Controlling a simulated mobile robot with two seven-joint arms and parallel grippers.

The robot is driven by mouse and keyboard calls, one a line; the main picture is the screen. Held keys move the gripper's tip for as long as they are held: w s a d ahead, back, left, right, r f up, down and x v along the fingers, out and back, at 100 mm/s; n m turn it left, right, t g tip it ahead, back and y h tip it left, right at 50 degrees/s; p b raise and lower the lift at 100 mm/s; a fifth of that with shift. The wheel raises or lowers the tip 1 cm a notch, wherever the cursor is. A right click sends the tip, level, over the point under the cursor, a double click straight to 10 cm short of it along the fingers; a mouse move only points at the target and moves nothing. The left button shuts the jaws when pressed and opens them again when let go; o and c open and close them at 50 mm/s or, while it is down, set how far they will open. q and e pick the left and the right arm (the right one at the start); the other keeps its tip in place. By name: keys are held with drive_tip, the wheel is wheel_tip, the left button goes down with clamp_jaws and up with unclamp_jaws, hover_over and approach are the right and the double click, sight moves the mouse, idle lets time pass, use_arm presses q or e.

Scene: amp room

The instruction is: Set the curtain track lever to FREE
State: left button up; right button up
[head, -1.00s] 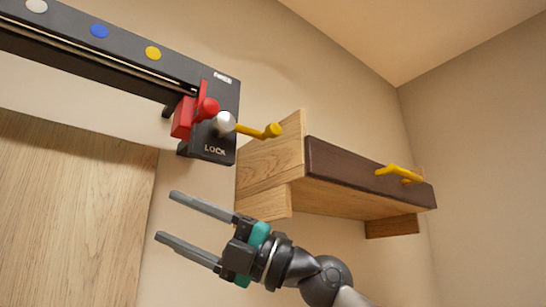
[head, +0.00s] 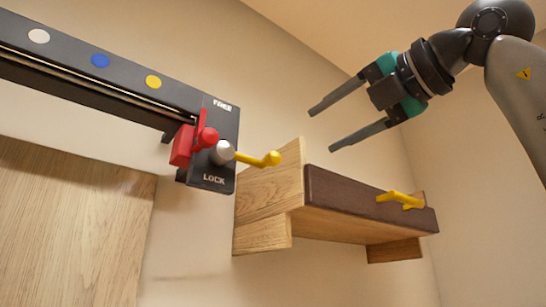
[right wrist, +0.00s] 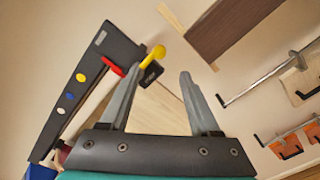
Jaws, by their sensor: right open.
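The curtain track lever is a yellow arm with a rounded knob (head: 271,158) on a silver pivot (head: 222,152). A red block with a red knob (head: 183,145) sits beside the pivot. My right gripper (head: 325,127) is open and empty, above and right of the lever and apart from it. In the right wrist view, the yellow knob (right wrist: 156,54) shows just beyond the left fingertip of the gripper (right wrist: 160,73). My left gripper is not in view.
A wooden shelf with a dark front board (head: 340,190) and a yellow hook (head: 400,199) is right of the lever. The dark track (head: 125,72) with coloured dots runs left above a wooden panel (head: 70,225). Rails with hooks (right wrist: 275,75) show in the wrist view.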

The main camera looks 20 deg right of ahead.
sight(279, 157)
drive_tip(key=p+x, duration=0.4)
drive_tip(key=x, duration=1.1)
drive_tip(key=shift+f, duration=0.1)
clamp_jaws()
drive_tip(key=shift+f, duration=0.1)
idle(0.7)
